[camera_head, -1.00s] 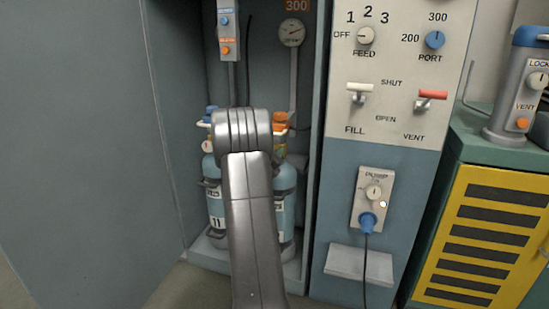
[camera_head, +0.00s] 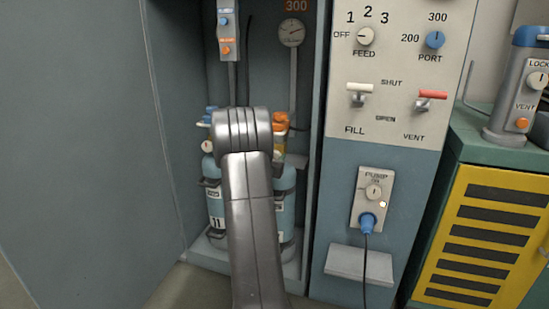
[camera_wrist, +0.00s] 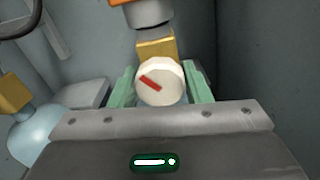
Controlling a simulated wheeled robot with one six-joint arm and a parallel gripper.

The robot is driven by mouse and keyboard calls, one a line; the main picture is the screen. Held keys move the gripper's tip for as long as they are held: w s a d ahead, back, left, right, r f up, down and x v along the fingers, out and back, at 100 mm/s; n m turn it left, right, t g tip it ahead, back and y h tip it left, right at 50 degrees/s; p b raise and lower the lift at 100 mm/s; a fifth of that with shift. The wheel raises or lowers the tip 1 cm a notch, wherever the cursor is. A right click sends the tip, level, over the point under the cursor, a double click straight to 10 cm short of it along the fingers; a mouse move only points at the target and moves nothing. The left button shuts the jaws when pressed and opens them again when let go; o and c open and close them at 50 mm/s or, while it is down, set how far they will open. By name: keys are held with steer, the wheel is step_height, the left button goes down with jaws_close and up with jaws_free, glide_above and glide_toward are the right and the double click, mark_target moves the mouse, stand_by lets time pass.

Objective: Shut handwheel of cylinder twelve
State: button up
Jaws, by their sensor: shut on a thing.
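In the head view the right light-blue cylinder (camera_head: 286,182), with an orange fitting (camera_head: 281,121) on top, is partly hidden by my arm. Its number is hidden. My gripper is hidden there too. The left cylinder (camera_head: 214,190) is marked 11.
The cylinders stand in a narrow grey cabinet, with a side wall (camera_head: 170,120) at left. A control panel (camera_head: 400,100) with knobs and levers is at right. A second brass valve (camera_wrist: 14,92) is left of my gripper. A pressure gauge (camera_head: 291,32) is above.

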steer(key=shift+f+m, duration=0.1)
steer(key=shift+m, duration=2)
steer(key=o, duration=1)
